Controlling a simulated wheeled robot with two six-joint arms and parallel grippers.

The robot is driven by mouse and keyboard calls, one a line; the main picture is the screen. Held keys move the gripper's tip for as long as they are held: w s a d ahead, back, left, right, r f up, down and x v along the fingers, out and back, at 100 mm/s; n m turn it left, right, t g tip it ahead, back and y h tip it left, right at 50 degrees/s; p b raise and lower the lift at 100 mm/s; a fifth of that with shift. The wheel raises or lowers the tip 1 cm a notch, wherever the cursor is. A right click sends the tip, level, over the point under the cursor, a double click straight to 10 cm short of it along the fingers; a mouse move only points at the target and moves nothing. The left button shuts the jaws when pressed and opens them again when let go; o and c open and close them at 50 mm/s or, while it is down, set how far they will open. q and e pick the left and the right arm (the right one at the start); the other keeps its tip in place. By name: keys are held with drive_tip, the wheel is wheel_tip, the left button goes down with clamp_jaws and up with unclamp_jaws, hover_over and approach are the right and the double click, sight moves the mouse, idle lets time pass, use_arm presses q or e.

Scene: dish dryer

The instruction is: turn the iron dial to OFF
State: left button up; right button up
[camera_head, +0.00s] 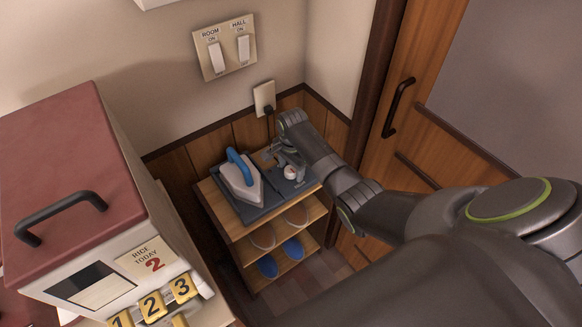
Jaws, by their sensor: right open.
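The iron (241,178), white with a blue handle, stands on a dark grey mat (262,208) on top of a small wooden shelf. A small round white dial (291,172) shows on the right part of the mat; its markings are too small to read. My right gripper (283,163) is over the right part of the mat, open, with its fingers close around or beside the dial; I cannot tell whether they touch it. My right wrist hides part of the mat's back. My left gripper is out of view.
The wooden shelf (238,228) holds blue slippers (267,265) below. A wall outlet (264,98) with a plugged cord is behind it. Two light switches (225,48) are higher up. A red-topped box (70,150) fills the left. A wooden door with a black handle (398,108) is on the right.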

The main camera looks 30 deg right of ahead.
drive_tip(key=shift+c, duration=0.5)
drive_tip(key=c, duration=0.9)
drive_tip(key=shift+r, duration=0.1)
